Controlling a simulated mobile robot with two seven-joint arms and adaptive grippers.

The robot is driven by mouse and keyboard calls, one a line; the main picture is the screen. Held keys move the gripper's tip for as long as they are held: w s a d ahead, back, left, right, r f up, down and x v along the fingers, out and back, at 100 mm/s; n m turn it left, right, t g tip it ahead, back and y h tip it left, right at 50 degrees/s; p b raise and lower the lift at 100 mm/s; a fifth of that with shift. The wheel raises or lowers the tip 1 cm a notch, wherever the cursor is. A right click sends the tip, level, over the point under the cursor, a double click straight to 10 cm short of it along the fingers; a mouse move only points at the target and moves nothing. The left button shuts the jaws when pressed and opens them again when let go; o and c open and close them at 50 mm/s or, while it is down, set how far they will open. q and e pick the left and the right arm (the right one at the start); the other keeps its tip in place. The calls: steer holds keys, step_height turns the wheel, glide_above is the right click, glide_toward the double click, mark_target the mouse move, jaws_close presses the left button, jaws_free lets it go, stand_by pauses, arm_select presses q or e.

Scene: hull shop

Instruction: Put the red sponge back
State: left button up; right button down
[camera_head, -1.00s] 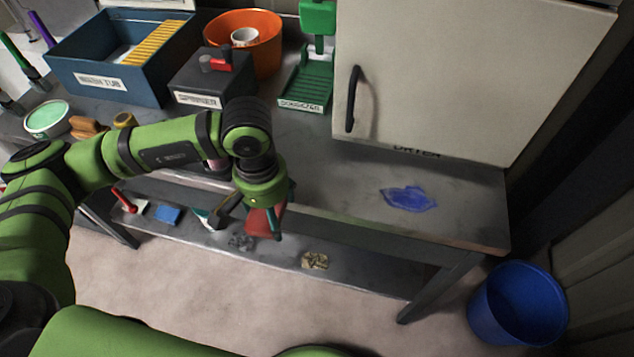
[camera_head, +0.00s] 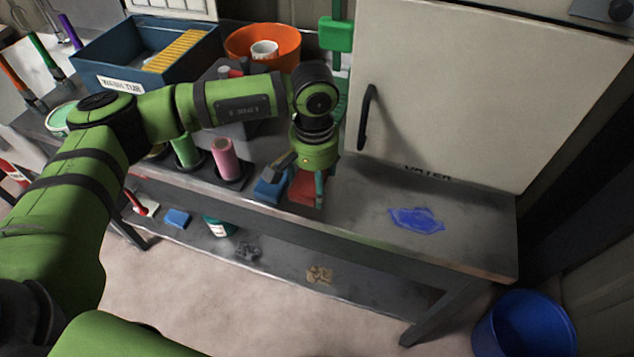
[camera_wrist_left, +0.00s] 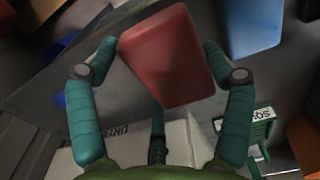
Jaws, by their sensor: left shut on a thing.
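The red sponge (camera_head: 307,189) is in my left gripper (camera_head: 301,180), over the front part of the bench (camera_head: 350,205). I cannot tell whether the red sponge touches the bench. My right gripper is out of view.
Pink (camera_head: 226,158) and green (camera_head: 186,150) rolls stand to the left. The wash tub (camera_head: 119,84) and orange bucket (camera_head: 290,60) are behind. A cream dryer (camera_head: 440,90) stands at the back right. A blue bucket (camera_head: 525,330) is on the floor.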

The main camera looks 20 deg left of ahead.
arm_select(q)
steer(key=shift+w+d+f, duration=0.1)
steer(key=shift+w+f, duration=0.25)
steer(key=shift+w, duration=0.25)
step_height(320, 180, down, 4)
steer(key=shift+r+p, duration=0.1)
steer(key=shift+p, duration=1.05)
steer(key=shift+f+b, duration=0.35)
steer(key=o, duration=0.9)
steer(key=shift+r, duration=0.1)
